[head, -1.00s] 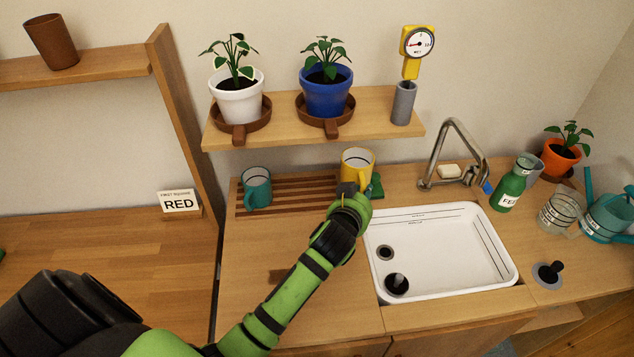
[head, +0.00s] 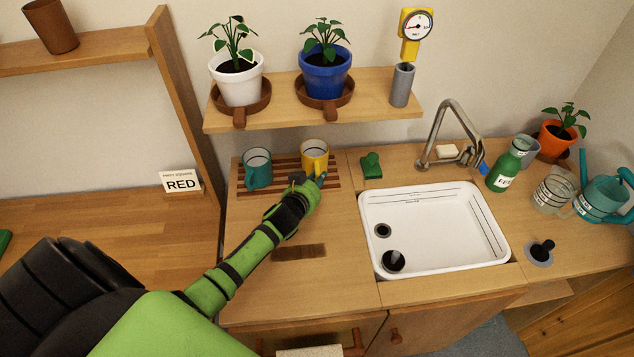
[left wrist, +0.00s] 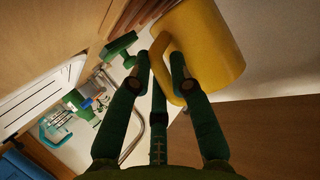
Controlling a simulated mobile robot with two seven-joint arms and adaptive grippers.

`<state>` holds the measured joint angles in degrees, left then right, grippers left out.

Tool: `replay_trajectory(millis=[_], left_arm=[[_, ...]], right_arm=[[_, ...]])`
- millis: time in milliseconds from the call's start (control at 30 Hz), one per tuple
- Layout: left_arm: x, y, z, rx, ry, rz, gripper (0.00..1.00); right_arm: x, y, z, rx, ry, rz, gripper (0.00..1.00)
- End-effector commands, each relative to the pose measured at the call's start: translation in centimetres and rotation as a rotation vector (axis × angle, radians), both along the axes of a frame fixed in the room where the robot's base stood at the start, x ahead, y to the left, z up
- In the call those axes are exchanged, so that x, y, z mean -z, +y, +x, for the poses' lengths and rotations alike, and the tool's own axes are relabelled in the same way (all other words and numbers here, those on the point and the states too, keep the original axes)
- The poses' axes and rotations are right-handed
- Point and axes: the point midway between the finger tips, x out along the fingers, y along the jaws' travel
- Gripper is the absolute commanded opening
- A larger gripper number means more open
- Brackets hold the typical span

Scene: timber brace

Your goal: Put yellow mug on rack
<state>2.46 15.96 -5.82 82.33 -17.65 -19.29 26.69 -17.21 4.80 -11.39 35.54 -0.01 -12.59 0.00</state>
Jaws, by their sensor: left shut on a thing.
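The yellow mug (head: 314,157) is upright at the right part of the slatted wooden rack (head: 286,187), beside the teal mug (head: 257,169). I cannot tell whether its base touches the slats. My left gripper (head: 308,183) is at the mug's near side, shut on its handle. In the left wrist view the fingers (left wrist: 162,72) close around the handle of the yellow mug (left wrist: 213,45). The teal mug stands on the rack's left part. My right gripper is not in view.
A shelf (head: 288,113) with two potted plants overhangs behind the rack. The counter before the rack is mostly clear.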

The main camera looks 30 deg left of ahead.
Motion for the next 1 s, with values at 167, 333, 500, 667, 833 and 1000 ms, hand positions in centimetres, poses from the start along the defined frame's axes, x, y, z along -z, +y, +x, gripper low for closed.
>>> replay_trajectory(millis=[167,333,500,667,833,1000], left_arm=[[1.3,0.0,0.1,0.000,-0.006,0.001,0.00],[1.3,0.0,0.1,0.000,-0.006,0.001,0.00],[1.7,0.0,0.1,0.000,-0.006,0.001,0.00],[1.7,0.0,0.1,-0.001,-0.002,0.001,0.44],[1.7,0.0,0.1,-0.001,-0.002,0.001,0.44],[1.1,0.0,0.1,0.000,-0.003,0.002,0.44]], right_arm=[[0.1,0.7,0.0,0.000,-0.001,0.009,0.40],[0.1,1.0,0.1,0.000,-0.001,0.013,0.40],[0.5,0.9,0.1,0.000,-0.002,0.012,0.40],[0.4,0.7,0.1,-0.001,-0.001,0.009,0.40],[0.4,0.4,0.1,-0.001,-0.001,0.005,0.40],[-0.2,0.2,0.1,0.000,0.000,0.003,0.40]])
